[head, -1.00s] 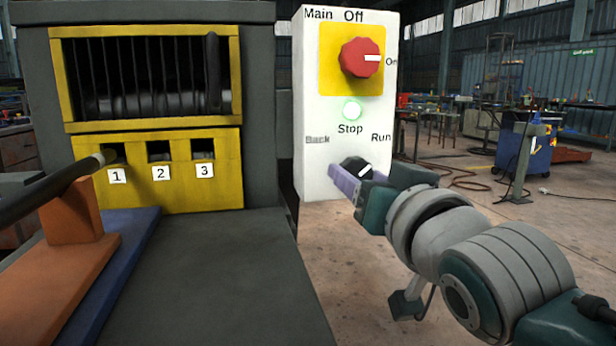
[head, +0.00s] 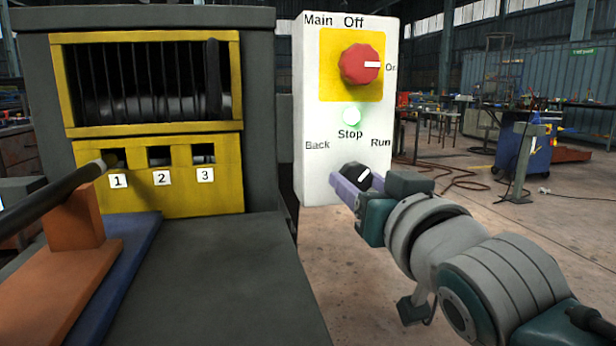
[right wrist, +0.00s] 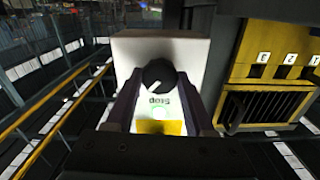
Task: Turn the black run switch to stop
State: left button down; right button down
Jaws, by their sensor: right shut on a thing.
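The black run switch (head: 363,176) is a round knob with a white pointer, low on the white control panel (head: 318,182). Its pointer slants up and right, toward the word Run rather than Stop above it. My right gripper (head: 354,186) is shut on the switch, with lavender fingers partly hiding it. In the right wrist view, upside down, the switch (right wrist: 159,74) sits between the two fingertips of my right gripper (right wrist: 158,86), its white pointer slanting down-left. My left gripper is not in view.
Above the switch are a lit green lamp (head: 352,116) and a red main knob (head: 360,64) pointing at On. Left stands a dark machine with a yellow grille frame (head: 150,126) and numbered slots; a dark bar (head: 50,198) rests by slot 1.

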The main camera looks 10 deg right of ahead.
jog(key=n+p, duration=0.2)
jog(key=n, duration=0.2)
jog(key=shift+r, duration=0.1)
jog(key=shift+n+p, duration=0.4)
jog(key=shift+n, duration=1.7)
jog(key=shift+c, duration=1.3)
grip_release()
jog(key=shift+s, duration=0.1)
